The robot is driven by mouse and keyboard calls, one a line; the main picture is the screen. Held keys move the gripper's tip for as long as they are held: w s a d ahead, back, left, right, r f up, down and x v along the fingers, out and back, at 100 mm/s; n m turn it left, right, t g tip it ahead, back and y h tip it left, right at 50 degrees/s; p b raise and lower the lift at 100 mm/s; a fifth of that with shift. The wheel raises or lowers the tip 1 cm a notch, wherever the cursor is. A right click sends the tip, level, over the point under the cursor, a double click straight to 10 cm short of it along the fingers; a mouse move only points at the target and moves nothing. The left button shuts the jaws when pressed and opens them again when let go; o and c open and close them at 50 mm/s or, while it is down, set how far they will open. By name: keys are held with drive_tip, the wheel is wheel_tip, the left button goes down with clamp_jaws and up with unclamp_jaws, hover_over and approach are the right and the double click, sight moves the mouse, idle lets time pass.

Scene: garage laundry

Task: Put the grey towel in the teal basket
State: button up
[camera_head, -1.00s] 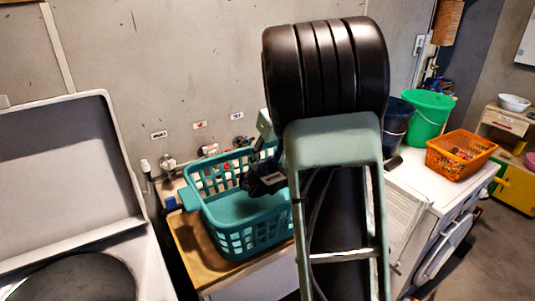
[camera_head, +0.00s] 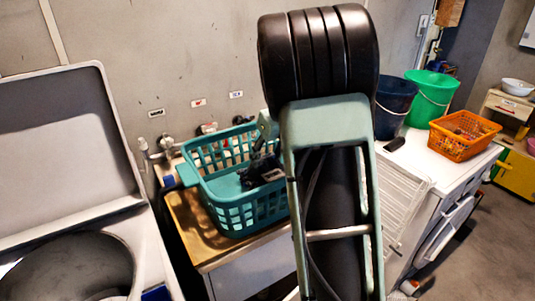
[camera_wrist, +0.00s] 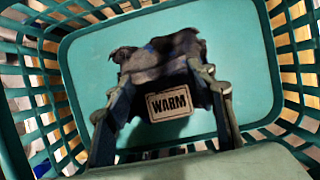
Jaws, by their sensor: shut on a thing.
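The teal basket (camera_head: 240,219) stands on a wooden-topped surface left of my arm in the head view. Its wall and floor (camera_wrist: 85,70) fill the wrist view. My gripper (camera_wrist: 168,92) points down inside the basket opening. It is shut on the grey towel (camera_wrist: 150,62), a dark bunched cloth with a white tag reading "WARM" between the fingers. In the head view my gripper (camera_head: 262,168) and the cloth show as a dark shape within the basket, partly hidden by my arm. I cannot tell whether the towel touches the basket floor.
An open-lidded washer (camera_head: 75,235) stands at left. Right of my arm, a white machine top holds a dark blue bucket (camera_head: 393,108), a green bucket (camera_head: 431,98) and an orange basket (camera_head: 462,150). Taps and pipes (camera_head: 165,148) run along the wall behind the teal basket.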

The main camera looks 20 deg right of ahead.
drive_tip(key=o, duration=1.9)
wheel_tip(320, 180, up, 9)
drive_tip(key=p, duration=0.9)
